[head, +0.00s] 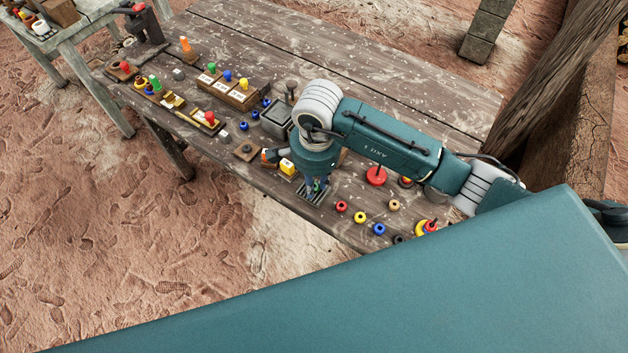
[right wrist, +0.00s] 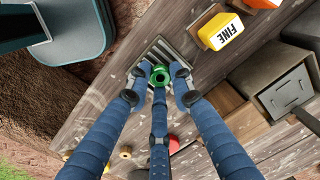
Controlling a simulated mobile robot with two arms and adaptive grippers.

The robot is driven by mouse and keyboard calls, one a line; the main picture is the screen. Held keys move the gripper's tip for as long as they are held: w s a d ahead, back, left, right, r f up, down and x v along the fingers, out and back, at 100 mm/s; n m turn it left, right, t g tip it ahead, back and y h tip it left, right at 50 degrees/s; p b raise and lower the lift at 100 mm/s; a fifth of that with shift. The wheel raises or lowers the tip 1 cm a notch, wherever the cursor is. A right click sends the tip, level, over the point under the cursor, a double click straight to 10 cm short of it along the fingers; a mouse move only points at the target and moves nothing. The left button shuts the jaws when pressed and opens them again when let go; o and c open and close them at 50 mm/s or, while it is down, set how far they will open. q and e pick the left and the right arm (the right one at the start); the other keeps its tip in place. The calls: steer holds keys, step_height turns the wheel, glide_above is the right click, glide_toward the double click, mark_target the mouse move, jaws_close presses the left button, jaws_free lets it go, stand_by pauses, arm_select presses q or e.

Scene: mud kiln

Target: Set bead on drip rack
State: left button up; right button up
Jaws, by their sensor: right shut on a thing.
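A green bead (right wrist: 160,76) is in my right gripper (right wrist: 160,80), with the blue fingers closed around it in the right wrist view. The grey slatted drip rack (right wrist: 150,55) lies directly beyond the bead, partly hidden by the fingers. I cannot tell whether the bead touches the slats. In the head view my right gripper (head: 317,185) points down over the drip rack (head: 309,196) near the table's front edge. The left gripper is not in view.
A yellow block marked FINE (right wrist: 223,31) stands beside the rack. Loose beads, such as a red one (head: 341,206) and a blue one (head: 379,229), lie to the rack's right. A grey box (head: 277,118) stands behind. The wooden table (head: 240,40) has free room at the back.

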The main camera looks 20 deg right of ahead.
mark_target(315, 188)
steer(key=o, duration=0.8)
steer(key=shift+f, duration=0.1)
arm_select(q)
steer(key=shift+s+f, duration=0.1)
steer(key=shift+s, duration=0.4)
arm_select(e)
steer(key=shift+r+p, duration=0.25)
steer(key=shift+p, duration=0.05)
steer(key=shift+r, duration=0.3)
arm_select(q)
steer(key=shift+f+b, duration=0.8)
steer(key=shift+b, duration=0.25)
arm_select(e)
steer(key=shift+s+d+r, duration=0.1)
steer(key=shift+s+r, duration=0.05)
steer(key=shift+r, duration=2.65)
steer(key=shift+s+r, duration=0.1)
steer(key=shift+r, duration=2.7)
